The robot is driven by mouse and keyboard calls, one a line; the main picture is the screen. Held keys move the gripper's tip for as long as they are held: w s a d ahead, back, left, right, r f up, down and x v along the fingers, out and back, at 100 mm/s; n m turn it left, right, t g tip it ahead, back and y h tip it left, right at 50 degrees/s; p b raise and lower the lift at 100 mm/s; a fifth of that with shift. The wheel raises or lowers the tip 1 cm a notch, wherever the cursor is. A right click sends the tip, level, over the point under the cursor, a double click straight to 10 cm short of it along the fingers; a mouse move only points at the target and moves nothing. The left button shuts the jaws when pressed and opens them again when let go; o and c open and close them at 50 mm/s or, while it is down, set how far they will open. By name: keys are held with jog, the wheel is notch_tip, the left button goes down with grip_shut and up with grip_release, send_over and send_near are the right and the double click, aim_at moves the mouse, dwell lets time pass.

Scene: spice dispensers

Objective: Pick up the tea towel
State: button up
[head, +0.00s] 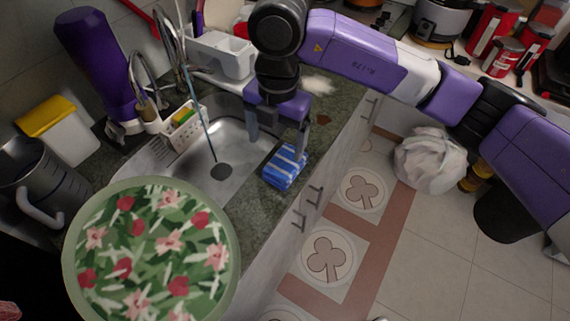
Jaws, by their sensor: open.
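The tea towel (285,168) is a folded blue cloth with white stripes. In the head view it lies on the dark green countertop (262,212), at the right edge of the sink and close to the counter's front edge. My gripper (277,142) points down over the sink's right side, with its fingers spread apart and empty. One finger is above the sink side, the other is just above and beside the towel's upper right. I cannot tell whether that finger touches the towel.
The metal sink (240,160) is left of the towel. A round floral tray (150,255) fills the lower left. A white sponge caddy (183,125), a purple bottle (100,65) and a faucet stand behind the sink. A white bag (430,160) lies on the tiled floor at right.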

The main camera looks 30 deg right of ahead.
aim_at(286, 161)
jog(key=shift+s+d+m+h, duration=0.3)
jog(key=shift+d+m, duration=0.2)
jog(key=shift+m, duration=0.2)
notch_tip(286, 161, down, 2)
jog(key=shift+f, duration=0.2)
jog(key=shift+d+f+p, duration=0.25)
jog(key=shift+f+p, duration=0.1)
jog(key=shift+f, duration=1.05)
jog(key=shift+d+f+p, duration=0.2)
jog(key=shift+f+p, duration=0.15)
jog(key=shift+f, duration=1)
jog(key=shift+c, duration=0.5)
jog(key=c, duration=1.4)
jog(key=shift+r, duration=0.1)
notch_tip(286, 161, up, 20)
jog(key=shift+w+f+b, duration=0.1)
jog(key=shift+b, duration=0.85)
